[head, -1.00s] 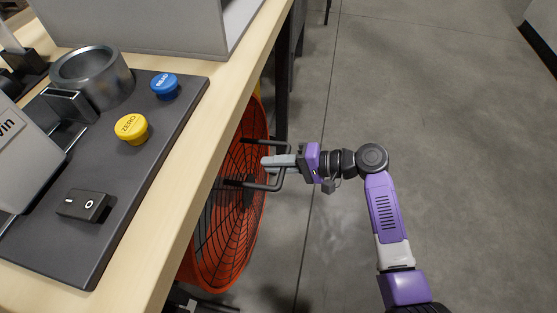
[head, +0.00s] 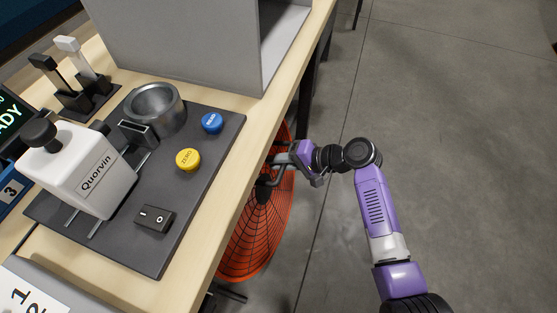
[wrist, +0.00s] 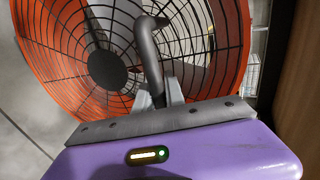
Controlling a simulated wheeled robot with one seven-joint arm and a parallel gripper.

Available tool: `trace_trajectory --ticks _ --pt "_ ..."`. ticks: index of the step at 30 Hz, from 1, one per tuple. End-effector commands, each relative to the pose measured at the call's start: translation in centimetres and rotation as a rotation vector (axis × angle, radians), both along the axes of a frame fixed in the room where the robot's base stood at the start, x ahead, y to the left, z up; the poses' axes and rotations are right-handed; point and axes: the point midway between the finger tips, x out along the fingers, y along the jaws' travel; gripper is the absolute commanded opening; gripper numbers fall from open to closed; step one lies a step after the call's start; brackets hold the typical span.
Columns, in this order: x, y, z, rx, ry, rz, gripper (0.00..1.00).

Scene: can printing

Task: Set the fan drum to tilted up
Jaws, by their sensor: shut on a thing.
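The fan drum is a large orange drum (head: 262,240) with a black wire grille, beside and partly under the table edge. In the wrist view the orange rim (wrist: 60,108) and grille fill the upper part. A dark bar handle (wrist: 147,55) stands out from the grille. My gripper (head: 281,161) is at the drum's front beside the table edge. In the wrist view its grey fingers (wrist: 160,95) are shut on the handle. The table hides the drum's far side, and my gripper covers part of the handle.
The wooden table (head: 215,240) runs close along the left of my arm. On it are a dark panel (head: 120,240) with a yellow button (head: 188,159), a blue button (head: 212,123) and a rocker switch (head: 155,219), and a grey box (head: 180,45). The floor (head: 460,150) on the right is clear.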

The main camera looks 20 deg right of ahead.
Motion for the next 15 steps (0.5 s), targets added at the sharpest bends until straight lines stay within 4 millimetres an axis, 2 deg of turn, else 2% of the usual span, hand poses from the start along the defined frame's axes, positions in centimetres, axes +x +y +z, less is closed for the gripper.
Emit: trace_trajectory --ticks 5,6,8,15 --pt "0.04 -0.03 -0.01 0.0 -0.002 -0.001 0.0" --pt "0.04 -0.03 -0.01 0.0 -0.002 -0.001 0.22" --pt "0.03 -0.04 -0.01 0.0 -0.002 0.0 0.34" --pt "0.0 -0.03 -0.01 0.0 -0.002 0.0 0.36"
